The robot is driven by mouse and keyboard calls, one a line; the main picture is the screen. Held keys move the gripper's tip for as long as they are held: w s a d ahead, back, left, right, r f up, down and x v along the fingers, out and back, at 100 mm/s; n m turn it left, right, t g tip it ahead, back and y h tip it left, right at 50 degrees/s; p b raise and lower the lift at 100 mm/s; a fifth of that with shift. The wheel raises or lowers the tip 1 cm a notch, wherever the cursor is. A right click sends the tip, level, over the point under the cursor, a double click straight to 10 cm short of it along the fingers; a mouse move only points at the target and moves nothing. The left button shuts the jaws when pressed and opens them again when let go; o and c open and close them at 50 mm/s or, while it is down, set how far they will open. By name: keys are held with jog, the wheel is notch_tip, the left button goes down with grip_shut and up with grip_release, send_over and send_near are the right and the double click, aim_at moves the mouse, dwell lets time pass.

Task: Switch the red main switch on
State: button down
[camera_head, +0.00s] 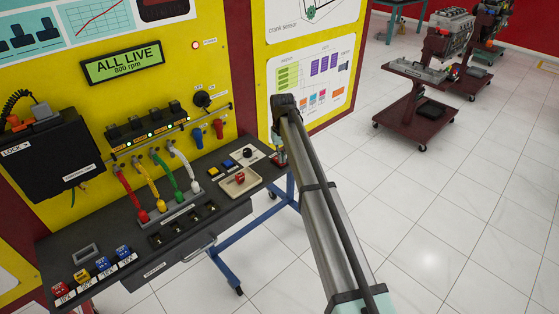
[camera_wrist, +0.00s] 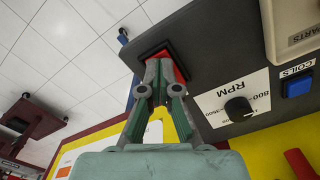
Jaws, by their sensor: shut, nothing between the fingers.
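The red main switch (camera_wrist: 180,73) sits in a dark frame at the panel's corner in the wrist view. Only its red edges show, because my gripper (camera_wrist: 160,68) covers its middle. My gripper is shut and empty, with its fingertips at the switch face; I cannot tell whether they touch it. In the head view the switch (camera_head: 281,160) is a small red patch at the right end of the bench top, below my arm. The switch's rocker position is hidden.
An RPM knob (camera_wrist: 238,108) and a blue button (camera_wrist: 299,86) lie beside the switch. A cream parts tray (camera_head: 241,182) stands left of it. Floor right of the bench is open, with engine carts (camera_head: 421,109) beyond.

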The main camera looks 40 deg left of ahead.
jog(key=shift+r+p, duration=1.35)
jog(key=shift+r, duration=1.95)
jog(key=shift+w+a, duration=0.1)
jog(key=shift+a, duration=0.05)
jog(key=shift+t+y, duration=0.3)
jog(key=shift+y, duration=0.1)
jog(key=s+d+f, duration=0.2)
jog(key=d+f, duration=0.1)
jog(key=s+d+f+m+g+h, duration=0.15)
jog(key=s+d+f, duration=0.25)
jog(key=d+f, duration=1.35)
jog(key=s+d+f+m+g, duration=0.1)
jog(key=s+d+f+m, duration=0.2)
jog(key=d+f, duration=1.45)
jog(key=s+d+f+m+g+b, duration=0.1)
jog(key=s+d+f+m+g, duration=0.1)
jog(key=s+d, duration=1.4)
jog(key=s+d+f+m+g+b, duration=0.1)
jog(key=s+d+f+m+g, duration=0.2)
jog(key=s+d, duration=1.3)
notch_tip(320, 180, down, 3)
jog(key=shift+s+d+r+m+y, duration=0.1)
jog(key=shift+s+d+m+y, duration=0.25)
jog(key=shift+d, duration=0.5)
